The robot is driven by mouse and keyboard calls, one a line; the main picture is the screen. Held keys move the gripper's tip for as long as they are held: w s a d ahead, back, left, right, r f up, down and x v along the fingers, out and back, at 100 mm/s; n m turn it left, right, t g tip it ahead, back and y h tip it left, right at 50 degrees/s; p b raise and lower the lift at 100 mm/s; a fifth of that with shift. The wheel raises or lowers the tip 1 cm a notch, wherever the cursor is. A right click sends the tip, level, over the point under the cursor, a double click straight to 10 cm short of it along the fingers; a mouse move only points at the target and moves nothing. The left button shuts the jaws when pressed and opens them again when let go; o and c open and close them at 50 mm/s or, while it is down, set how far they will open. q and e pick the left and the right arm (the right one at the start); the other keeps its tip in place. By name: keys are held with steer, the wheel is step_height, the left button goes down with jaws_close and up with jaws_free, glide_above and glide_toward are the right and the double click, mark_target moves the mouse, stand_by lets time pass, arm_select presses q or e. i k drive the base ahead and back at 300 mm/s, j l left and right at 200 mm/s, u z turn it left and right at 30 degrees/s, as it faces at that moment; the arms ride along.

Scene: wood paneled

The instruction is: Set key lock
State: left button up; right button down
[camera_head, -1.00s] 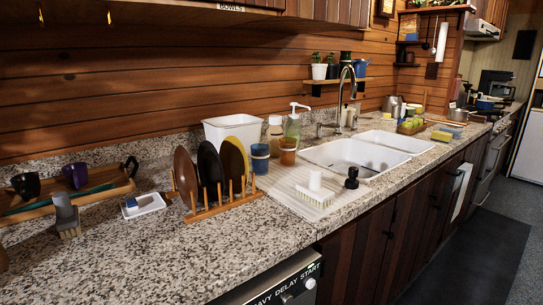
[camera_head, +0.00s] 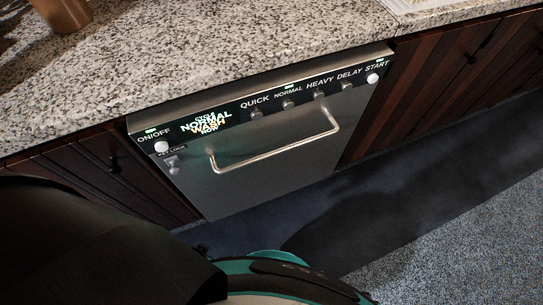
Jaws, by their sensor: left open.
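The key lock (camera_head: 173,164) is a small grey switch with a label above it, on the left end of the dishwasher (camera_head: 270,135) front. It sits below the white ON/OFF button (camera_head: 161,147). Its exact setting is too small to tell. My left arm comes in dark from the lower left. My right gripper is not in view.
A metal bar handle (camera_head: 275,150) stands out from the door. Several knobs and a white START button (camera_head: 372,78) line the panel, beside a lit display (camera_head: 206,122). Granite counter (camera_head: 230,40) overhangs above; dark wooden cabinets (camera_head: 125,180) flank both sides. Floor to the right is clear.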

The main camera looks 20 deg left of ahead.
mark_target(172, 161)
steer(key=k+j+u, duration=0.1)
steer(key=u, duration=0.3)
steer(key=j+u, duration=0.1)
steer(key=u, duration=0.35)
steer(key=k+j+u, duration=0.1)
steer(key=u, duration=0.3)
